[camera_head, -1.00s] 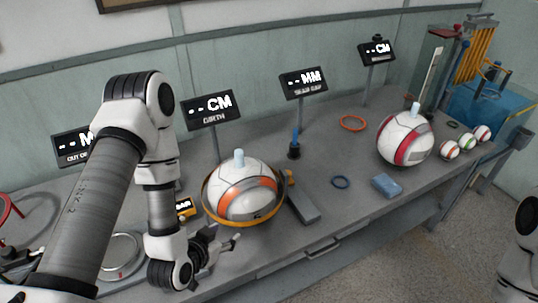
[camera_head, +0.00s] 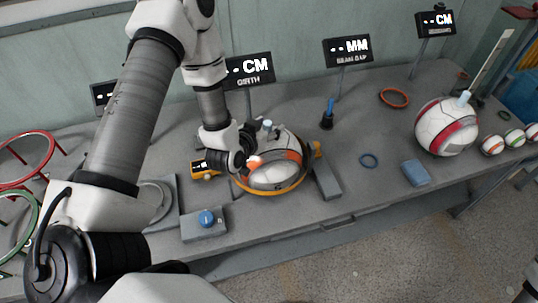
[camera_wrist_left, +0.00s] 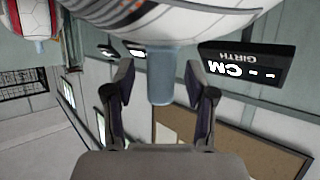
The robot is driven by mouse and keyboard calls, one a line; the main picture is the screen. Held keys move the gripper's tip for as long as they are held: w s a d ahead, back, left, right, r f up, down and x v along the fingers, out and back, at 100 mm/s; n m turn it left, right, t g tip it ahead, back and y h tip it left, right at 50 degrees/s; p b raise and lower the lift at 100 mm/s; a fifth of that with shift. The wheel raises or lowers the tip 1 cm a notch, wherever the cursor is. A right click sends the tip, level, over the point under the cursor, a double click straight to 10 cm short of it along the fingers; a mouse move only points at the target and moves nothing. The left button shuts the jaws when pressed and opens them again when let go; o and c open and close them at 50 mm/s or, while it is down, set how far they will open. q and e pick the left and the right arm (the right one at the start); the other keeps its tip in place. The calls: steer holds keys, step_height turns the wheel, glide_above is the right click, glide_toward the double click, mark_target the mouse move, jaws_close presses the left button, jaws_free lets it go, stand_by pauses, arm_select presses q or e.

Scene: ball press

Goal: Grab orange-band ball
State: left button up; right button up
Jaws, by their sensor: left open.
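The orange-band ball (camera_head: 285,148), white with orange and grey panels, sits in a yellow ring (camera_head: 276,191) on the bench, partly hidden by my left arm. A pale blue plug (camera_head: 267,125) stands on its top. My left gripper (camera_head: 260,142) is at the ball's upper left side, open. In the left wrist view, the plug (camera_wrist_left: 161,75) shows between the two spread fingers of my left gripper (camera_wrist_left: 160,92), with visible gaps on both sides. The ball's white underside-up surface (camera_wrist_left: 165,18) fills the top of that view. My right gripper is not in view.
A GIRTH display (camera_head: 248,70) stands behind the ball. A grey bar (camera_head: 325,178) lies right of it and a blue-button box (camera_head: 205,222) front left. A red-band ball (camera_head: 446,128), blue block (camera_head: 416,173) and small balls (camera_head: 491,145) are farther right.

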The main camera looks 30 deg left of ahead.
arm_select(q)
steer(key=shift+s, duration=0.2)
steer(key=shift+r, duration=0.1)
steer(key=shift+c, duration=1)
steer(key=shift+w, duration=0.1)
jaws_close()
